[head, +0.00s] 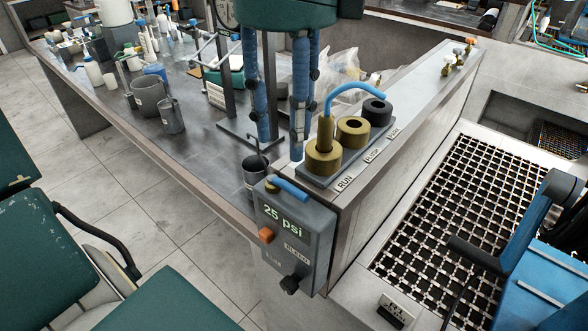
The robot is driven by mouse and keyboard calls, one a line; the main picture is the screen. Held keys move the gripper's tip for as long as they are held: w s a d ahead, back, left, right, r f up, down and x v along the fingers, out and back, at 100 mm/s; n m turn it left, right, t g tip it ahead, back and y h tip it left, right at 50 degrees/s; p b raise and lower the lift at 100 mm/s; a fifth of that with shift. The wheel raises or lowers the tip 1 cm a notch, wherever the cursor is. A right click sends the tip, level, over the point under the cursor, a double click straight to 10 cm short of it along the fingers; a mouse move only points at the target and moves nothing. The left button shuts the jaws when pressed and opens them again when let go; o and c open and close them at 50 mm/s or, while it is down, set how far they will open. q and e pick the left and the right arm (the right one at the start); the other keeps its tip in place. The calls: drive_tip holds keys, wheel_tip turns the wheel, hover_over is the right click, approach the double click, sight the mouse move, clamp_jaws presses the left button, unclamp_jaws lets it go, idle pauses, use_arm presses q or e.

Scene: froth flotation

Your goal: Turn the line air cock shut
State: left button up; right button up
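A grey air box (296,229) hangs at the bench's front corner, its display reading 25 psi. It has an orange knob (266,235) on its left, a black knob (290,285) at its lower edge and a blue bar handle (290,189) on top. Small labels sit on its face; I cannot tell for certain which part is the line air cock. I cannot clearly make out either gripper's fingers, and nothing is seen touching the box.
Two other sockets (352,131) stand beside RUN. A green machine (285,14) with blue hanging columns rises above the bench (205,150). A metal grating (440,220) lies at right. Teal panels (160,300) fill the lower left.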

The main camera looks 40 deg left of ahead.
sight(290, 189)
use_arm(q)
wheel_tip(290, 189, down, 9)
drive_tip(key=shift+f+p, duration=0.15)
drive_tip(key=shift+p, duration=0.5)
drive_tip(key=shift+c, duration=0.2)
clamp_jaws()
